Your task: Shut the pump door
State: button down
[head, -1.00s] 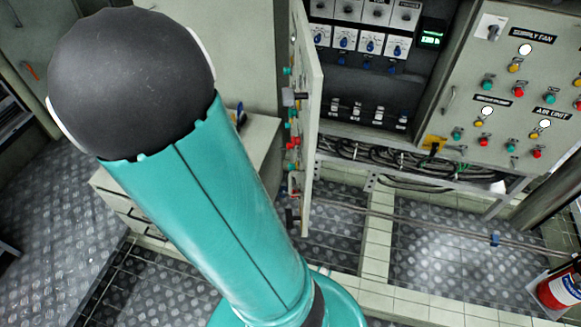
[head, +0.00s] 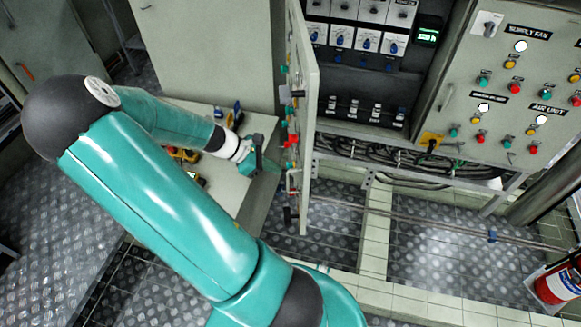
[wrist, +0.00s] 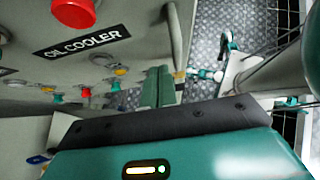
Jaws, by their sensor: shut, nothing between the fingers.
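The pump door (head: 312,140) appears to be the open panel at the left side of the cabinet. It stands out from the cabinet, nearly edge-on in the head view, with coloured buttons on its left face. My gripper (head: 272,166) is left of that face, near the lower buttons. In the wrist view the button face (wrist: 125,66) fills the upper left and carries an OIL COOLER label. There my gripper's green fingers (wrist: 159,87) are together and empty, close to the face. I cannot tell whether they touch it.
The open cabinet interior (head: 365,90) holds switches, with loose cables (head: 390,153) below. A fixed panel (head: 510,100) with buttons is at the right. A grey desk (head: 225,200) stands behind my arm. A red extinguisher (head: 556,287) is at lower right.

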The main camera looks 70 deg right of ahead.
jog(key=shift+s+d+f, duration=0.2)
jog(key=shift+s+d, duration=0.25)
jog(key=shift+s, duration=0.3)
jog(key=shift+s+d+f, duration=0.15)
jog(key=shift+s+d, duration=0.25)
jog(key=shift+s, duration=0.4)
jog(key=shift+s+d+f, duration=0.2)
jog(key=shift+s+d, duration=0.25)
jog(key=shift+s, duration=0.3)
jog(key=shift+s+d, duration=0.1)
